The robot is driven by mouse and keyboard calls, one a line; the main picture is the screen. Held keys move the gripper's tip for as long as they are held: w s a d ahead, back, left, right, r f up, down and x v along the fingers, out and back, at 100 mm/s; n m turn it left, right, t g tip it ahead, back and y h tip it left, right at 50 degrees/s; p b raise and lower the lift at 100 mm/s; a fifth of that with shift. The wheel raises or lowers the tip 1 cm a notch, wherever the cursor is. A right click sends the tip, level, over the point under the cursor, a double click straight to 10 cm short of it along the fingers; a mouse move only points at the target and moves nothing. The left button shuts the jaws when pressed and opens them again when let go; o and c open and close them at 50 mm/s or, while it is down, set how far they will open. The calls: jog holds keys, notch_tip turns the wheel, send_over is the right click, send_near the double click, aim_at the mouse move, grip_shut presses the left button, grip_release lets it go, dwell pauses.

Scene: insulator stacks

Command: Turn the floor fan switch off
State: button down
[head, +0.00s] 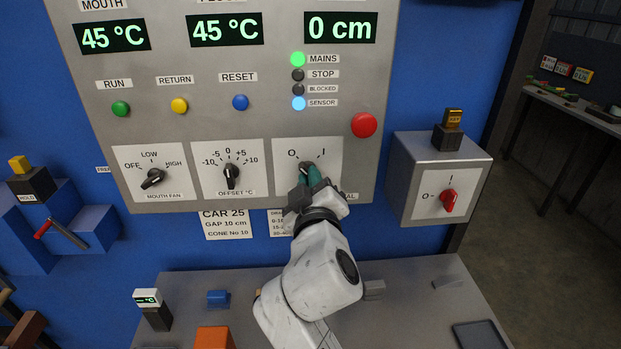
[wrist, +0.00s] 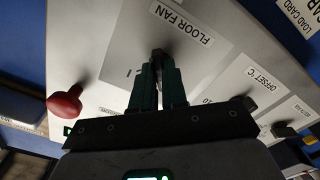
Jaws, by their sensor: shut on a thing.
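The floor fan switch (head: 305,166) is a dark knob on a white plate marked O at left and I at right, low on the grey panel. It also shows in the wrist view (wrist: 160,54), beside the FLOOR FAN label (wrist: 181,23). My gripper (head: 311,177) is at the knob from below. In the wrist view its two green fingers (wrist: 159,70) are closed around the knob. The fingers hide most of the knob, so I cannot tell which mark it points to.
The offset dial (head: 231,173) and mouth fan dial (head: 153,178) are to the left. A red button (head: 364,125) is above right, and a grey box with a red rotary switch (head: 448,199) stands to the right. A grey bench (head: 410,300) lies below.

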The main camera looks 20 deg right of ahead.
dwell(0.4)
jog(key=c, duration=1.2)
grip_release()
jog(key=shift+o, duration=0.2)
jog(key=b+v, duration=0.2)
jog(key=v, duration=0.8)
jog(key=shift+s+a, duration=0.15)
jog(key=shift+s, duration=0.25)
